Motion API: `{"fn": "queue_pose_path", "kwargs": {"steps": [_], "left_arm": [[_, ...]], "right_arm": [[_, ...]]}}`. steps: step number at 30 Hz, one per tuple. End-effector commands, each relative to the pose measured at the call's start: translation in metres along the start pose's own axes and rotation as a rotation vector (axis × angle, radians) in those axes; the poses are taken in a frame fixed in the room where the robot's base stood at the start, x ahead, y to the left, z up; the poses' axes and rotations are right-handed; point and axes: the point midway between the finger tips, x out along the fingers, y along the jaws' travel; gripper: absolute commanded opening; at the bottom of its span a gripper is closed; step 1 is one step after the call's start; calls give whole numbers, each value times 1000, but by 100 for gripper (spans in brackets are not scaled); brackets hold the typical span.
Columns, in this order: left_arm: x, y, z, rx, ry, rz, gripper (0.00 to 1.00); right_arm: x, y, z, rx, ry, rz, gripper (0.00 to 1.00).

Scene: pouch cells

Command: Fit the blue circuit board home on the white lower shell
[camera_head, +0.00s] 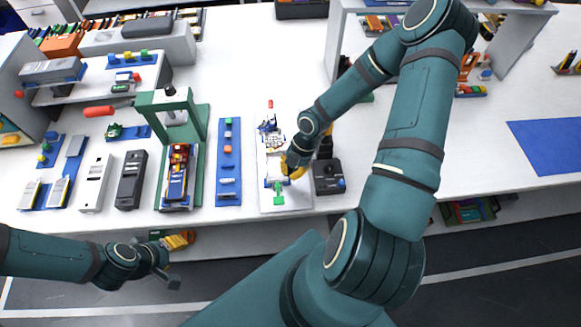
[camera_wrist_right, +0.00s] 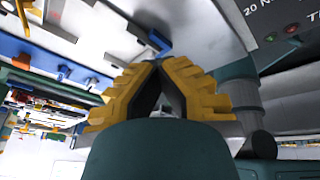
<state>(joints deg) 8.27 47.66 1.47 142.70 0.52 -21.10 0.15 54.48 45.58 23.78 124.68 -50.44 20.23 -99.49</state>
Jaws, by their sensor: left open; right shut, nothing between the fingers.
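A blue board (camera_head: 177,182) with red and yellow parts lies in the green press stand (camera_head: 201,150); it looks like the circuit board, but I cannot be sure. A long white shell-like piece (camera_head: 93,182) lies flat to the left, beside a similar black piece (camera_head: 131,180). Which part is the lower shell is unclear. My right gripper (camera_head: 290,168) is shut and empty over a white plate (camera_head: 299,198); its yellow fingers meet in the right wrist view (camera_wrist_right: 157,66). My left gripper (camera_head: 178,240) is open, at the bench's front edge, away from the parts.
A blue strip (camera_head: 229,185) with small coloured parts lies between the press and the white plate. A dark box (camera_head: 328,177) with a knob stands right of my right gripper. A blue mat (camera_head: 552,146) lies far right, with clear bench around it.

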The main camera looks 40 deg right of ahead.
Motion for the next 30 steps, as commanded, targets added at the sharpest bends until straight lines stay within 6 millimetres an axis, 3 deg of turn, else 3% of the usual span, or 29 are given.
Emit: {"fn": "queue_pose_path", "kwargs": {"steps": [30], "left_arm": [[-26,10,-4,0,0,0,45]], "right_arm": [[2,-20,-15,-407,49,-63,0]]}}
